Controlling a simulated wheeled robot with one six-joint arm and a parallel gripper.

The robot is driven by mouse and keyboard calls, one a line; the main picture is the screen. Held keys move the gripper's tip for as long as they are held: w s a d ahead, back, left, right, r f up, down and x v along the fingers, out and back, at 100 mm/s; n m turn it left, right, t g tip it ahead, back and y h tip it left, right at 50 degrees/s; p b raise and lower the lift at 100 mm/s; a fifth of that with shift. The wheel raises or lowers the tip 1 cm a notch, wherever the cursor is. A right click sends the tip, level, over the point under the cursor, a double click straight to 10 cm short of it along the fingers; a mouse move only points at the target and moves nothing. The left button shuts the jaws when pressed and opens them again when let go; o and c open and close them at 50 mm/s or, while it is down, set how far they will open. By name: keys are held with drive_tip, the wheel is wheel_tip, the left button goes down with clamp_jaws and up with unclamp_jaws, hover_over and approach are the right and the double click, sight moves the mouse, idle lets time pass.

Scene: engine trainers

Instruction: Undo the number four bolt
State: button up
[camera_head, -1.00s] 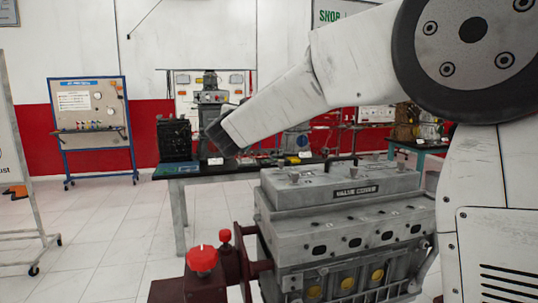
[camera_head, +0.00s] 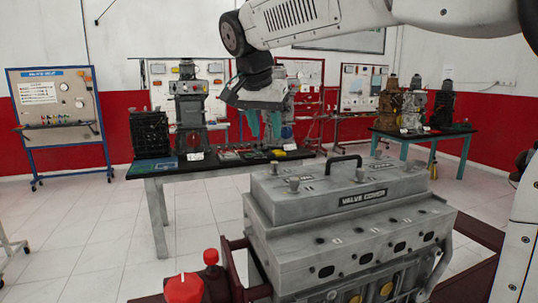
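The grey engine (camera_head: 340,230) stands in front of me, with a cover labelled "VALVE COVER" (camera_head: 362,196) on top. Several bolt heads stand up from the cover, among them one at the front left (camera_head: 293,184), one at the back left (camera_head: 272,168) and one near the front middle (camera_head: 360,175). I cannot read which is number four. A black handle (camera_head: 343,160) arches over the cover. My gripper (camera_head: 264,138) hangs pointing down, above and behind the engine's left part in the picture. Its teal fingers are apart, with nothing seen between them.
A red knob (camera_head: 184,288) and a smaller red knob (camera_head: 210,257) stand at the engine's left. Behind is a dark-topped table (camera_head: 150,172) with engine parts and a black block (camera_head: 151,133). Another table with engines (camera_head: 465,130) stands at the right.

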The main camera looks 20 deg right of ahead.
sight(274, 162)
drive_tip(key=shift+m+g, duration=0.4)
drive_tip(key=shift+m, duration=0.4)
drive_tip(key=x, duration=0.2)
drive_tip(key=s+x, duration=0.1)
drive_tip(key=x, duration=0.4)
drive_tip(key=shift+s+f, duration=0.15)
drive_tip(key=shift+f, duration=0.35)
drive_tip(key=shift+c, duration=0.3)
clamp_jaws()
drive_tip(key=shift+d, duration=0.1)
